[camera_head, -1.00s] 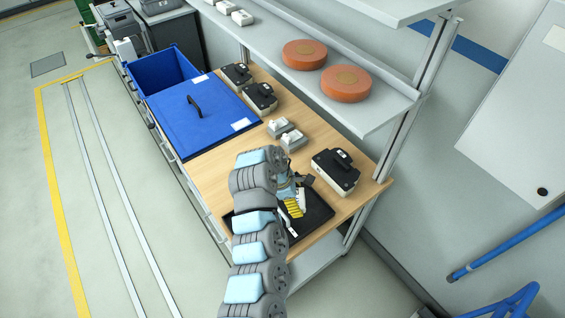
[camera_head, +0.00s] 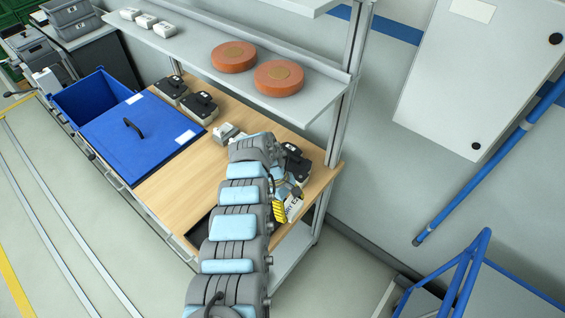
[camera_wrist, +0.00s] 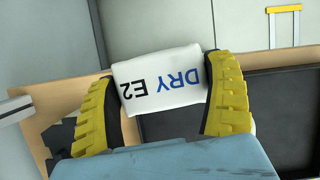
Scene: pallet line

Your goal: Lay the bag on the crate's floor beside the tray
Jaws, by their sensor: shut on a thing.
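My gripper (camera_head: 281,206) is shut on a white bag (camera_head: 293,207) near the right end of the workbench. In the wrist view, the bag (camera_wrist: 160,82) is pinched between my gripper's yellow fingers (camera_wrist: 165,75), and its print reads "DRY E2" upside down. The blue crate (camera_head: 92,99) stands at the left end of the bench. A blue lid-like panel with a black handle (camera_head: 140,138) adjoins it and hides part of it. The crate's floor and any tray inside cannot be made out. A black tray (camera_wrist: 285,125) lies below the bag's right side in the wrist view.
Black-topped devices (camera_head: 199,107) and a small grey block (camera_head: 223,132) stand along the bench's back. Above is a grey shelf (camera_head: 190,65) with two orange discs (camera_head: 278,77). A shelf post (camera_head: 341,115) rises near my gripper. The bench's middle (camera_head: 185,185) is clear.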

